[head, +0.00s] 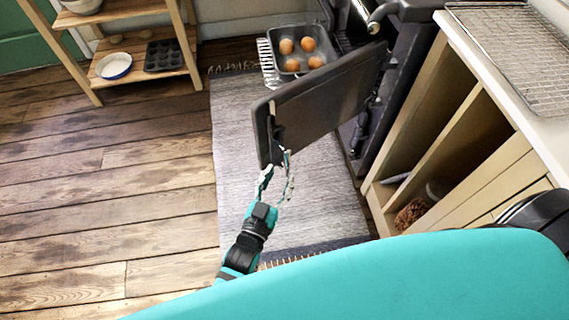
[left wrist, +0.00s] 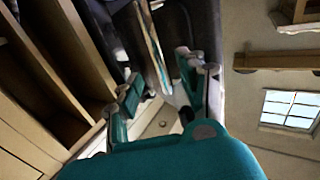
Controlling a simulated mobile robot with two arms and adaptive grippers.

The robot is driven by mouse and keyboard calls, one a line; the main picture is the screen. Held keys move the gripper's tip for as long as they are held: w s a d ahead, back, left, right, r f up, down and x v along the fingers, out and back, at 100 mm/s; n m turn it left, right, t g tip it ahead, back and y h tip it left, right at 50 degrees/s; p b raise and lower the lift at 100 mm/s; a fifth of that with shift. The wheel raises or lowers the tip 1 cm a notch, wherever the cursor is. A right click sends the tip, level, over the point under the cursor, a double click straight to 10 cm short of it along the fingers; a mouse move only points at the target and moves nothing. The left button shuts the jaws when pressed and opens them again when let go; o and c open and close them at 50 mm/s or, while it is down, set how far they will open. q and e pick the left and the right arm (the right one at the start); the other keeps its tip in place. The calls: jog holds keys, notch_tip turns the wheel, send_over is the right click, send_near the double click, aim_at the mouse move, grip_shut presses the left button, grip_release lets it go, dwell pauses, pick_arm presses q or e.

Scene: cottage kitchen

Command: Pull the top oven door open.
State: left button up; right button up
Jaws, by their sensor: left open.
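The top oven door (head: 320,100) is a dark, side-hinged panel, swung well out from the dark stove at the upper right of the head view. A dark latch or handle (head: 278,134) sits near its free edge. My left gripper (head: 277,168) is open just below that free edge, its fingers apart; I cannot tell whether they touch the door. In the left wrist view the open fingers (left wrist: 165,88) stand on either side of a thin panel edge (left wrist: 151,45), which looks like the door's edge. My right gripper is not in view.
A tray of round brown items (head: 303,65) is behind the door. A wooden counter with open shelves (head: 450,130) and a wire rack (head: 520,60) stands at right. A wooden shelf unit (head: 135,45) is at upper left. The wooden floor at left is clear.

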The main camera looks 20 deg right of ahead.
pick_arm(q)
jog(key=v, duration=0.6)
jog(key=shift+a, duration=0.1)
dwell(0.3)
jog(key=s+a+f+n+g+y, duration=0.2)
jog(key=s+a+f+g+y, duration=0.15)
jog(key=a+f, duration=0.7)
jog(key=s+a+f+n+g+y, duration=0.2)
jog(key=a+f+g+y, duration=0.25)
jog(key=a+f, duration=0.6)
jog(key=s+a+f+n+g+y, duration=0.2)
jog(key=s+a+f+g+y, duration=0.2)
jog(key=s+a+f, duration=0.55)
jog(key=s+r+p, duration=0.4)
jog(key=s+p, duration=1)
jog(key=shift+s+g, duration=0.15)
jog(key=shift+g, duration=0.25)
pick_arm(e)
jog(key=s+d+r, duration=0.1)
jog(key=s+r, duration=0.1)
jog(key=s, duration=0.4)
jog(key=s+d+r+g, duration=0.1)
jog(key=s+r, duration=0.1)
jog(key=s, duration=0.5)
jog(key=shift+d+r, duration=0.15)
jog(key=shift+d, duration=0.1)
